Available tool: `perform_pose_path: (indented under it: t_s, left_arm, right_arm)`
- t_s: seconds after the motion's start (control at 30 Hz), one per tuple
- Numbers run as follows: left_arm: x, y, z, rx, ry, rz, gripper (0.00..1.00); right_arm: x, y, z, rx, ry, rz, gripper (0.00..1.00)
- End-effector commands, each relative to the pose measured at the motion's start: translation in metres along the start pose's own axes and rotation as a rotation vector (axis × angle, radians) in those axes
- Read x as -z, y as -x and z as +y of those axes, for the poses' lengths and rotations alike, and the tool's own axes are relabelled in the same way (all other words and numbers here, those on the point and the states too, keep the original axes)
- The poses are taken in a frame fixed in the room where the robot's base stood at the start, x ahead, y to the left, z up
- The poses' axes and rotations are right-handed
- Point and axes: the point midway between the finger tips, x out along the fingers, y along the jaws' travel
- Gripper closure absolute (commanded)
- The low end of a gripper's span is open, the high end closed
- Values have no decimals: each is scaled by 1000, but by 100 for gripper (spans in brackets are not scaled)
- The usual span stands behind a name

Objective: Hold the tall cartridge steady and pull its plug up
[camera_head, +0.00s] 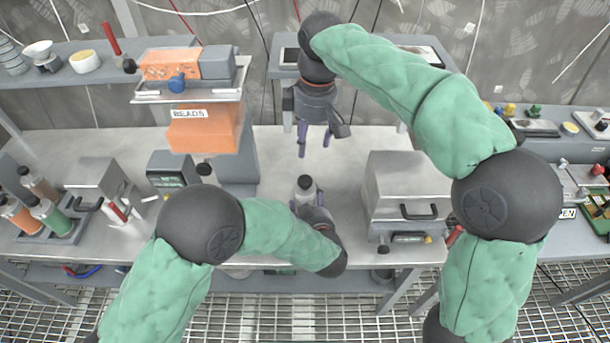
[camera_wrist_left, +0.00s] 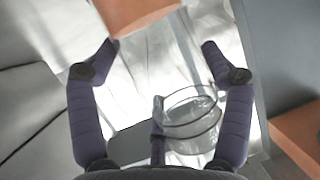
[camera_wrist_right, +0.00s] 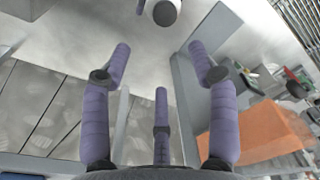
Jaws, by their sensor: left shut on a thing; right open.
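The tall cartridge (camera_head: 304,194) stands upright near the front middle of the bench, with a dark plug (camera_head: 305,182) on top. In the left wrist view its clear round body (camera_wrist_left: 193,122) lies between the purple fingers. My left gripper (camera_head: 308,198) is shut on the cartridge from the front, partly hidden behind my own wrist. My right gripper (camera_head: 314,142) is open and empty, fingers down, behind and above the cartridge and apart from it. In the right wrist view the pale cartridge and dark plug (camera_wrist_right: 164,12) show at the top edge, beyond the fingertips.
An orange hopper labelled BEADS (camera_head: 208,136) stands left of the cartridge on a grey column. A steel box with a handle (camera_head: 405,188) stands to the right. A bottle rack (camera_head: 62,232) and a small display (camera_head: 168,175) are at left. Bare bench lies around my right gripper.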

Motion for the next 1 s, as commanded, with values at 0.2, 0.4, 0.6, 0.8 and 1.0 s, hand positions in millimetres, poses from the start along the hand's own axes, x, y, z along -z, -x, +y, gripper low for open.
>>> perform_pose_path:
  t_s: [0.2, 0.4, 0.6, 0.8, 1.0]
  left_arm:
    - [-2, 0, -1, 1, -3, -4, 60]
    - [-2, 0, -1, 1, -3, -4, 60]
    - [-2, 0, -1, 1, -3, -4, 60]
    - [-2, 0, -1, 1, -3, -4, 60]
    - [-2, 0, -1, 1, -3, -4, 60]
  right_arm:
    - [4, -1, -16, -17, 79, -77, 40]
    - [2, -23, -16, -17, 82, -81, 40]
    - [-1, -60, -14, -16, 81, -81, 40]
    - [-3, -93, -14, -16, 79, -80, 40]
    - [-4, -113, -13, -17, 79, -78, 40]
